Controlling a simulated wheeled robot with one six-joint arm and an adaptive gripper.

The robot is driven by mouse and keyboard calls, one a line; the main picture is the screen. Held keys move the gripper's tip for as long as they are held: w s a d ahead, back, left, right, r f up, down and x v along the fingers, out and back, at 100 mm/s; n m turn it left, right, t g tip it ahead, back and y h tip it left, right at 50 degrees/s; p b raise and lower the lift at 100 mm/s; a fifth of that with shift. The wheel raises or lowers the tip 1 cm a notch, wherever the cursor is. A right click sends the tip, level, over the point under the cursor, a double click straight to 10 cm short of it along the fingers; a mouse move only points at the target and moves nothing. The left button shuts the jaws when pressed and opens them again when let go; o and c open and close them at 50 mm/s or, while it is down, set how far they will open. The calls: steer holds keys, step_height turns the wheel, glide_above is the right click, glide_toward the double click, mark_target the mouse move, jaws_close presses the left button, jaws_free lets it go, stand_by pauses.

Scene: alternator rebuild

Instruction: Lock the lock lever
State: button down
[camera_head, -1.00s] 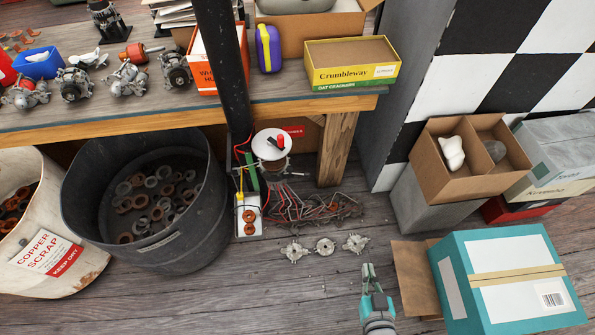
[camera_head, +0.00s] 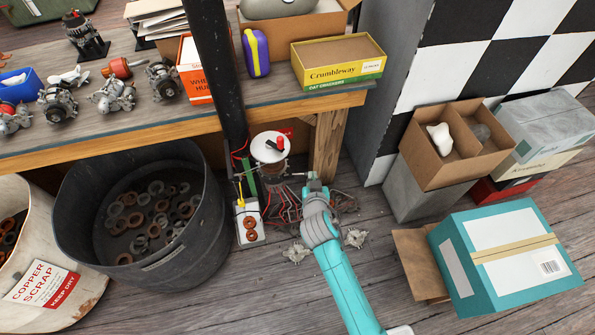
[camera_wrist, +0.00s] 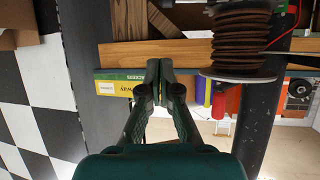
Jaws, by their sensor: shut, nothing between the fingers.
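A white round disc (camera_head: 269,146) tops a spool stand below the bench, and a small red-and-black piece (camera_head: 278,143) sits on it. This may be the lock lever; I cannot tell for sure. In the wrist view, the spool shows as a brown wound coil (camera_wrist: 242,38) with a pale flange (camera_wrist: 236,76), and a red piece (camera_wrist: 219,106) sticks out beyond the flange. My gripper (camera_head: 313,178) is right of the spool in the head view, apart from the disc. In the wrist view, my gripper (camera_wrist: 159,66) has its fingers together and empty, left of the flange.
The bench's wooden leg (camera_head: 327,145) stands just behind my gripper, with the bench edge (camera_head: 130,142) above. A black post (camera_head: 222,90) rises left of the spool. A dark scrap bin (camera_head: 75,215) stands left. Tangled wires lie under my gripper. A teal box (camera_head: 490,285) is at right.

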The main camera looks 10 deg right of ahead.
mark_target(307, 173)
steer(key=shift+w+a+r, duration=0.3)
steer(key=shift+w+a, duration=0.15)
steer(key=shift+w, duration=0.25)
steer(key=shift+w+f, duration=0.1)
steer(key=w+f, duration=0.2)
steer(key=w+d+f, duration=0.1)
steer(key=w+f, duration=0.3)
steer(key=shift+w+d+f, duration=0.2)
steer(key=shift+w+d, duration=0.05)
steer(key=shift+d, duration=0.05)
steer(key=shift+s+a+f, duration=0.1)
steer(key=shift+s+f, duration=0.25)
